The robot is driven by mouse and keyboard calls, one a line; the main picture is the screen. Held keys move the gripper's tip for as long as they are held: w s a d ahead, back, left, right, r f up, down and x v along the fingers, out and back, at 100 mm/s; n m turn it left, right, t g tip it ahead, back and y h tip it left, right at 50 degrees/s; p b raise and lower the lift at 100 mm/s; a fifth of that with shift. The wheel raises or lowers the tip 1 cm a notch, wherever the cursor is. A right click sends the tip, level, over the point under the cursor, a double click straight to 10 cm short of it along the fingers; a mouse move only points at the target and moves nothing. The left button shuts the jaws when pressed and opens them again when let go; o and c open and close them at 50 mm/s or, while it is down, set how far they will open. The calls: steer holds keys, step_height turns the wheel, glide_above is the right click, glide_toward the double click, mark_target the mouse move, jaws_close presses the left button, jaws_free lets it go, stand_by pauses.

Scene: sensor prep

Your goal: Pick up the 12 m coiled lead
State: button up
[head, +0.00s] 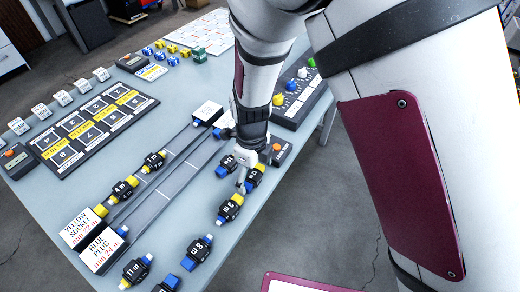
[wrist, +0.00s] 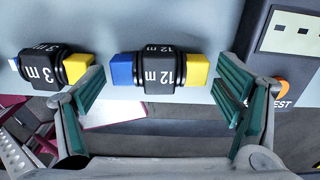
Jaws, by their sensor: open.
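The 12 m coiled lead (wrist: 160,72) is a black bundle with a white "12 m" label, a blue end at left and a yellow end at right in the wrist view. It lies on the grey table near its edge. In the head view it shows partly behind my gripper (head: 243,172), as a dark bundle (head: 254,176). My gripper (wrist: 164,92) is open and empty, its green-padded fingers to either side of the 12 m lead. I see no contact with the lead.
The 3 m lead (wrist: 40,68) lies close by; its yellow end is beside my left finger. A tester box (wrist: 290,50) with an orange button is close to my right finger. Other leads, including the 8 m lead (head: 197,250), lie along the table.

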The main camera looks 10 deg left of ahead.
steer(key=shift+f, duration=0.55)
steer(key=c, duration=1)
steer(key=shift+o, duration=0.2)
steer(key=shift+r, duration=0.15)
